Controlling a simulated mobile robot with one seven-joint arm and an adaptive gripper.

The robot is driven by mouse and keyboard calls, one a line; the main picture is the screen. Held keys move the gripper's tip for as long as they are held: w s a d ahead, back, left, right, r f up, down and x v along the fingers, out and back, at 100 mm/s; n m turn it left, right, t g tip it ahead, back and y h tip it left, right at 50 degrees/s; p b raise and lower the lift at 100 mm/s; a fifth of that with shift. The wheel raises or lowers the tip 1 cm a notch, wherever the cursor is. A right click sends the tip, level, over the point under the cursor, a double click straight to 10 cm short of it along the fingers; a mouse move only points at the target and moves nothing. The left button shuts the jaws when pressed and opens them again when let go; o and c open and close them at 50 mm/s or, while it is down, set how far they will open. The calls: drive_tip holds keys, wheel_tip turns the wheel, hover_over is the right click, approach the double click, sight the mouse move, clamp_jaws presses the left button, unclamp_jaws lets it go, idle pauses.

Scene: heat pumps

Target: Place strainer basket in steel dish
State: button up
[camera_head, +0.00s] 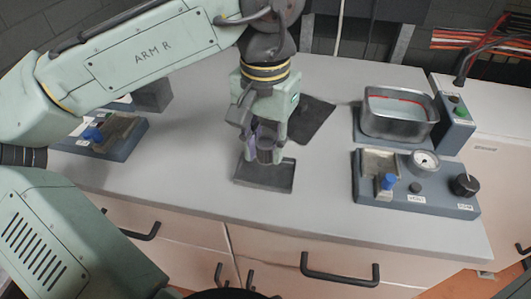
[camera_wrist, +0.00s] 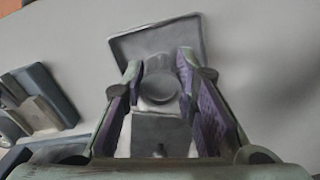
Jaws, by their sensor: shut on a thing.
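My gripper (camera_head: 261,143) points down over a small dark grey tray (camera_head: 264,182) near the middle of the counter. It is shut on a small dark round cup, which looks like the strainer basket (camera_head: 266,156). In the wrist view the basket (camera_wrist: 160,88) shows between the purple finger pads, with the tray (camera_wrist: 188,38) behind it. I cannot tell whether the basket still touches the tray. The steel dish (camera_head: 398,127) is a deep, rounded metal basin with a red line inside, standing at the right rear of the counter, apart from my gripper.
A blue-grey gauge panel (camera_head: 430,195) with a blue-capped valve and black knob stands in front of the dish. A box with a green button (camera_head: 457,116) stands right of the dish. A dark mat (camera_head: 310,120) lies behind my gripper. Another blue-capped fixture (camera_head: 105,137) is at left.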

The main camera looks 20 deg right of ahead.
sight(265, 159)
drive_tip(key=shift+f, duration=1.7)
drive_tip(key=shift+f, duration=0.1)
drive_tip(key=shift+f, duration=0.15)
drive_tip(key=o, duration=1.1)
wheel_tip(265, 159, up, 13)
drive_tip(key=shift+f, duration=0.2)
